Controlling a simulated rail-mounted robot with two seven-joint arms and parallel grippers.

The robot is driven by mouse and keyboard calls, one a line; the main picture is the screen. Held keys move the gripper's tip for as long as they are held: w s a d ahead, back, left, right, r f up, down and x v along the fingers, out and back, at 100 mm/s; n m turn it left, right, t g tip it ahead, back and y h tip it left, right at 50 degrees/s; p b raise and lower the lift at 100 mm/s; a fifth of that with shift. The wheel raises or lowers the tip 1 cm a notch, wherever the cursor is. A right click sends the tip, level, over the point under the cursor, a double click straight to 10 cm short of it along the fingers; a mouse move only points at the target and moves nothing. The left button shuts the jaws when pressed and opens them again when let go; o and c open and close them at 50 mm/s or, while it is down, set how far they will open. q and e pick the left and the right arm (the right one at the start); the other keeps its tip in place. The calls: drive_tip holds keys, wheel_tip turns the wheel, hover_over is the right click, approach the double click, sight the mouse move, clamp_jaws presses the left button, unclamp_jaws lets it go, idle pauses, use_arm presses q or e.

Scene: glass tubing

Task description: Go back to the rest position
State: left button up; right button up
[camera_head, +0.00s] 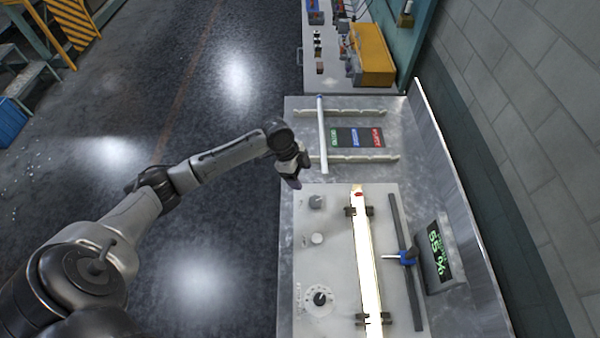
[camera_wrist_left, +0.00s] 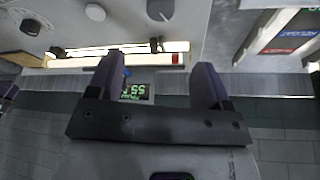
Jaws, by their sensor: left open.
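My left gripper (camera_head: 293,181) hangs at the left edge of the workbench, above the near panel's far left corner. In the left wrist view its two fingers (camera_wrist_left: 158,78) stand apart with nothing between them. A glowing glass tube (camera_head: 366,255) lies in dark clamps on the panel, with a red mark near its far end. It also shows in the wrist view (camera_wrist_left: 90,54), apart from the fingers. A pale tube (camera_head: 322,135) lies across two rails farther back. My right gripper is not in view.
The panel holds knobs (camera_head: 320,298), a dark rail with a blue-handled slider (camera_head: 404,258), and a green-lit display (camera_head: 439,251) reading 55 %. A labelled dark plate (camera_head: 357,138) lies between the rails. A yellow box (camera_head: 372,54) stands at the back. The floor left of the bench is clear.

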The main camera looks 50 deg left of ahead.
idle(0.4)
use_arm(q)
wheel_tip(320, 180, up, 8)
drive_tip(key=w+n+t+y, duration=0.2)
drive_tip(key=n+t+y, duration=0.2)
drive_tip(key=n+y, duration=0.15)
drive_tip(key=s+d+r+n+t+p, duration=0.2)
drive_tip(key=s+d+r+p, duration=0.1)
drive_tip(key=s+d+r, duration=0.3)
drive_tip(key=s+d+f+n+g+p, duration=0.1)
drive_tip(key=s+d+f+p, duration=0.1)
drive_tip(key=s, duration=0.6)
drive_tip(key=s+d+f+n+g+h+p, duration=0.1)
drive_tip(key=s+d+f+g+p, duration=0.1)
drive_tip(key=s, duration=0.5)
drive_tip(key=s+d+f+n+g+p, duration=0.1)
drive_tip(key=s+d+f+p, duration=0.1)
drive_tip(key=s+d, duration=0.3)
drive_tip(key=s+p, duration=0.1)
drive_tip(key=s, duration=0.2)
drive_tip(key=shift+s+d+f+h+p, duration=0.25)
drive_tip(key=shift+s+h+p, duration=0.05)
drive_tip(key=shift+h+p, duration=0.1)
